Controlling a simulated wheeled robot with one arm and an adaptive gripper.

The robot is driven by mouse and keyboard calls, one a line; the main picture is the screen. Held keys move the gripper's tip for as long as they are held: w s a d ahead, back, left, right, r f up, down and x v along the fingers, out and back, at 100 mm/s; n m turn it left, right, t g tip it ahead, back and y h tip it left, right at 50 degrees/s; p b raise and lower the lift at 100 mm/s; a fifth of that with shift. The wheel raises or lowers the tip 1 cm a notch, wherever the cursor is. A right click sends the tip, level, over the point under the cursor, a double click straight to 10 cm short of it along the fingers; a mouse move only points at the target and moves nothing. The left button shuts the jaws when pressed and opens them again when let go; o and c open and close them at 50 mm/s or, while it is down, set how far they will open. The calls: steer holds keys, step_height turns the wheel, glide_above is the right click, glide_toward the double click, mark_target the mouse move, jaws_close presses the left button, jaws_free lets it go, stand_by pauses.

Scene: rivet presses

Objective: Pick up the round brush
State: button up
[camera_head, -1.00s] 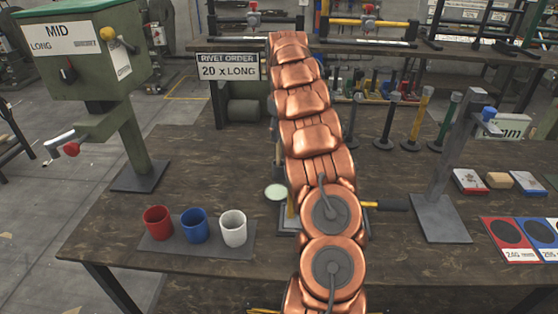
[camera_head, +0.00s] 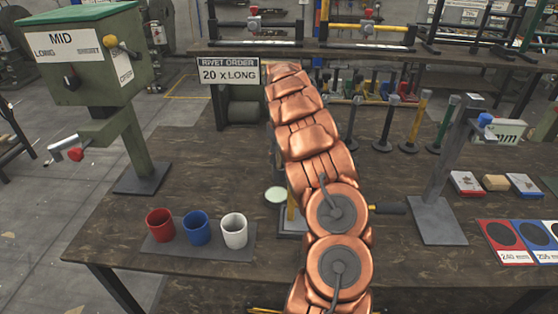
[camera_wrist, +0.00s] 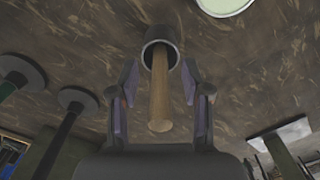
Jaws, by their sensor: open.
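In the wrist view, a light wooden handle (camera_wrist: 160,95) stands out of a dark round cup or collar (camera_wrist: 162,48). It looks like the round brush; its bristles are not visible. My gripper (camera_wrist: 163,95) is open, with one finger on each side of the handle and visible gaps between. The handle's near end points toward the wrist camera. In the head view, my copper-coloured arm hides the gripper and the handle.
A pale green disc (camera_head: 275,194) lies left of my arm. Red (camera_head: 160,223), blue (camera_head: 196,228) and white (camera_head: 233,231) cups stand on a grey mat. Several round-based posts (camera_head: 415,120) stand behind, and a grey stand (camera_head: 438,218) at right.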

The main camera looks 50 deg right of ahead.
jaws_close()
stand_by(0.4)
step_height(320, 180, up, 10)
steer(key=b, duration=0.2)
steer(key=shift+b, duration=0.3)
